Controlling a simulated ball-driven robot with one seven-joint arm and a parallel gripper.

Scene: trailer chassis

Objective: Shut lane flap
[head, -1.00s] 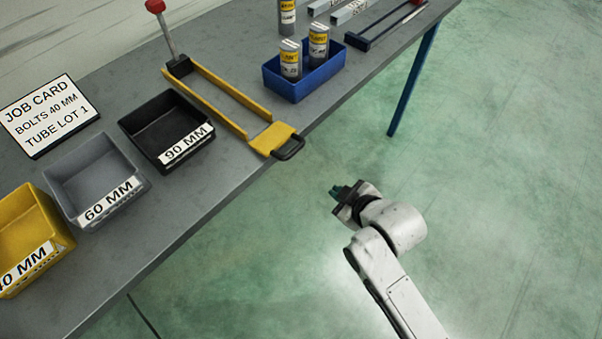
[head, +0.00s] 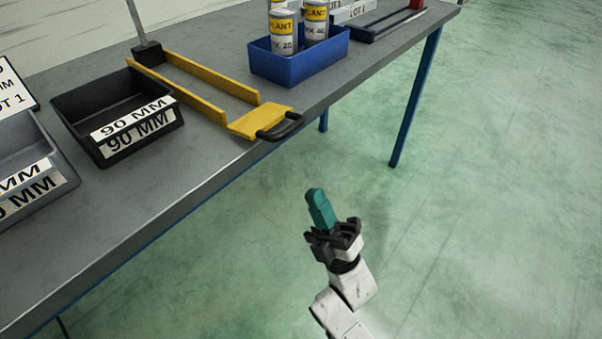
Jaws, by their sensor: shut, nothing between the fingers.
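The lane is a pair of yellow rails (head: 202,92) on the grey bench. The yellow flap (head: 259,121) lies flat at the lane's front end, at the bench edge, with a black handle (head: 282,127) sticking out past the edge. My gripper (head: 318,205) has teal fingertips that are closed together with nothing between them. It is in front of the bench, over the floor, below and to the right of the flap in the picture and apart from it.
A black 90 MM bin (head: 85,112) stands left of the lane. A blue tray (head: 312,66) with sealant cans (head: 283,35) stands right of it. A grey bin (head: 22,160) is at far left. A blue bench leg (head: 415,100) stands at right. The floor before the bench is clear.

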